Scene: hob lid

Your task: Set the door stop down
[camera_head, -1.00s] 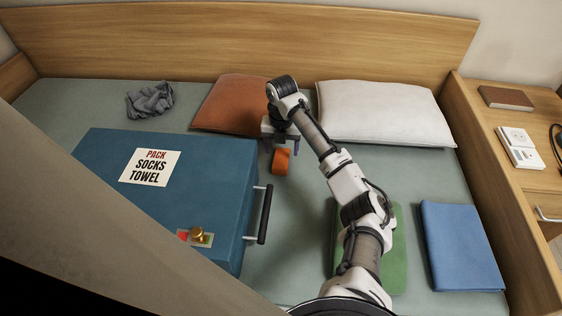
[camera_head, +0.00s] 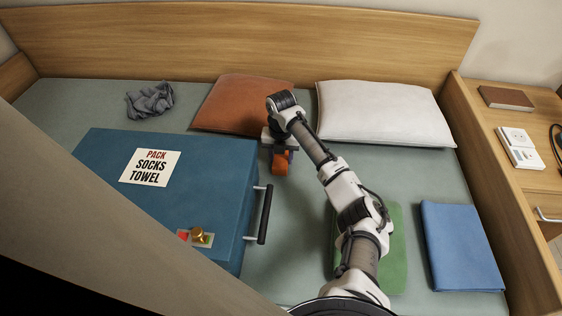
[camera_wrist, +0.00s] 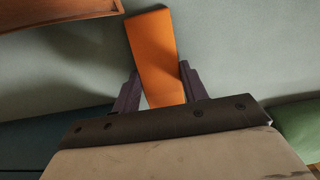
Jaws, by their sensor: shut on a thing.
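The door stop is an orange wedge (camera_head: 280,168) at the middle of the bed, just in front of the rust pillow. My gripper (camera_head: 281,154) reaches down over its far end and is shut on it. In the wrist view the orange door stop (camera_wrist: 153,50) lies between the two dark fingers of my gripper (camera_wrist: 160,88), its near end running down to the gripper body. Whether its underside touches the bed cover cannot be told.
A blue suitcase (camera_head: 105,195) with a label and handle fills the left. A rust pillow (camera_head: 235,100) and white pillow (camera_head: 385,112) lie behind. A green folded cloth (camera_head: 392,270) and blue one (camera_head: 460,245) lie right. The bed cover (camera_head: 295,210) in front of the stop is clear.

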